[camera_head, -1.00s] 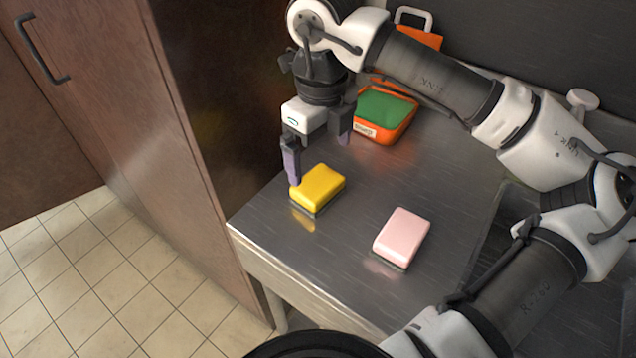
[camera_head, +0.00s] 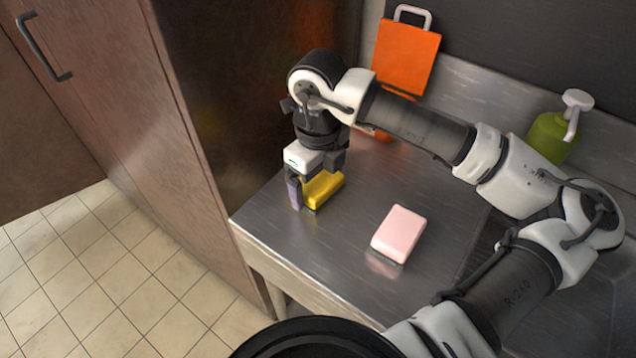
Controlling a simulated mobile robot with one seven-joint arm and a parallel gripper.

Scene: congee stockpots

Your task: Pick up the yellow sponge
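The yellow sponge (camera_head: 325,190) lies on the metal counter (camera_head: 420,180) near its left side. My gripper (camera_head: 315,184) points down and is low over the sponge, with its fingers apart. One finger stands at the sponge's left end. The other is behind the sponge toward the back, with its tip hidden. The gripper's body covers part of the sponge's top. Whether the fingers touch the sponge does not show clearly.
A pink sponge (camera_head: 399,233) lies on the counter to the right. An orange board with a handle (camera_head: 405,58) leans at the back wall. A green pump bottle (camera_head: 549,135) stands at the back right. A brown cabinet (camera_head: 215,90) rises on the left.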

